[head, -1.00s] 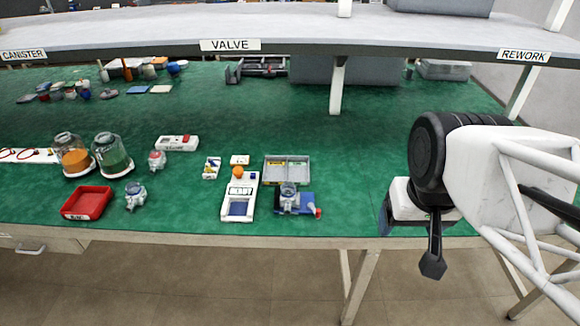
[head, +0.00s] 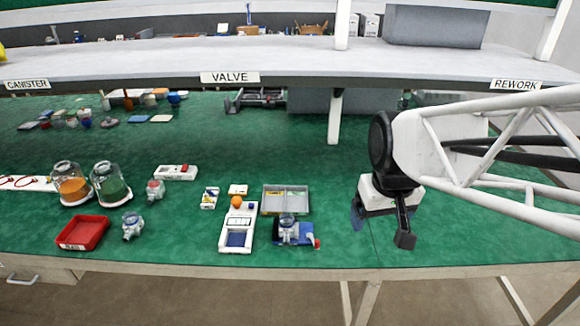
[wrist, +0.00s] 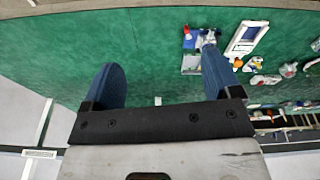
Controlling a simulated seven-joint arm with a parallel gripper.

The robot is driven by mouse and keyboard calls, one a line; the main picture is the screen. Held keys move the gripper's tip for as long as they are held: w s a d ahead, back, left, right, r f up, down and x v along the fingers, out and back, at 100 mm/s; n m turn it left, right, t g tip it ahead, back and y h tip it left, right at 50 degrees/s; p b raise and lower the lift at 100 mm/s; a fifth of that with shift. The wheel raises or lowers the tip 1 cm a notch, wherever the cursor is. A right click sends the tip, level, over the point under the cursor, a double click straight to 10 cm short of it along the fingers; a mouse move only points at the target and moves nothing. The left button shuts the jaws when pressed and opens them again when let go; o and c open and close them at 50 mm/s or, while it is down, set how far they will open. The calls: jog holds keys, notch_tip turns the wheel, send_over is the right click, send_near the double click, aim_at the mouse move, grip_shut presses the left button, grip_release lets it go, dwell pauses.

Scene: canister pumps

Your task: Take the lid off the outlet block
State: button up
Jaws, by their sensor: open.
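The pump assembly (head: 288,229) has a clear, grey-capped body on a blue base, with a red-tipped part at its right. I take it to hold the outlet block, but it is too small to tell the lid apart. It also shows in the wrist view (wrist: 208,38), partly behind a finger. My gripper (head: 380,226) is open and empty, to the right of the assembly and apart from it. Its two blue fingers are spread in the wrist view (wrist: 162,80).
A grey divided tray (head: 286,200) stands just behind the assembly. A white tester-like unit (head: 238,226) is to its left. Farther left are a red tray (head: 83,232) and two jars (head: 107,182). A shelf (head: 300,70) spans above. Green mat is clear between gripper and assembly.

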jog(key=w+a+f+n+g, duration=0.1)
jog(key=w+a+f+n, duration=0.2)
jog(key=w, duration=0.4)
jog(key=w+a+f, duration=0.3)
jog(key=w+a, duration=0.1)
jog(key=w, duration=0.4)
jog(key=n+g, duration=0.1)
jog(key=n, duration=0.3)
send_over(287, 217)
notch_tip(287, 217, down, 13)
jog(key=shift+w+a+f, duration=0.15)
jog(key=shift+a+f, duration=0.05)
jog(key=shift+f, duration=0.05)
jog(key=shift+f, duration=0.1)
jog(key=shift+f, duration=1.2)
jog(key=shift+f, duration=0.1)
jog(key=shift+d+f, duration=0.15)
jog(key=shift+f, duration=2.35)
